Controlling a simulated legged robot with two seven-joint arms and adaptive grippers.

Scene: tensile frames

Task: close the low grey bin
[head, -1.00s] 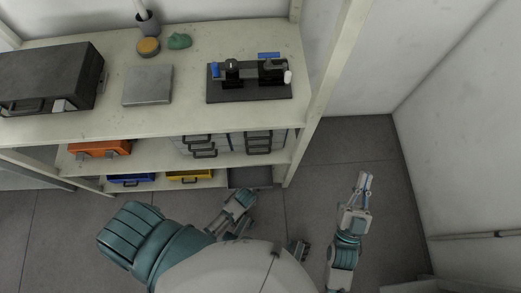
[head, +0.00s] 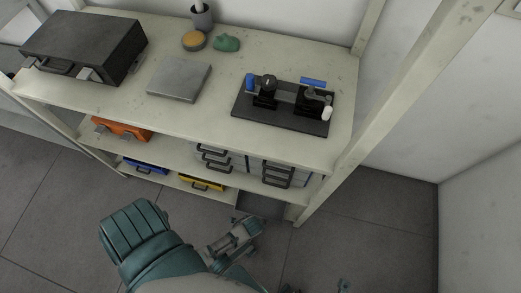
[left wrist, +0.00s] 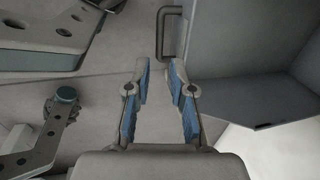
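The low grey bin (head: 262,206) is pulled out at the bottom of the shelving, its dark inside showing from above. In the left wrist view the grey bin (left wrist: 235,88) fills the right side, with a dark bar handle (left wrist: 162,35) on its front. My left gripper (head: 246,226) is just in front of the bin and partly covers its front edge. In the left wrist view the gripper (left wrist: 159,68) has its two blue-padded fingers apart, nothing between them, and the handle just beyond the tips.
The blue bin (head: 146,166) and yellow bin (head: 202,184) sit on the low shelf to the left. The orange case (head: 122,130) and grey drawers (head: 270,172) are above. A shelf post (head: 318,200) stands right of the bin; the floor (head: 375,215) beyond is clear.

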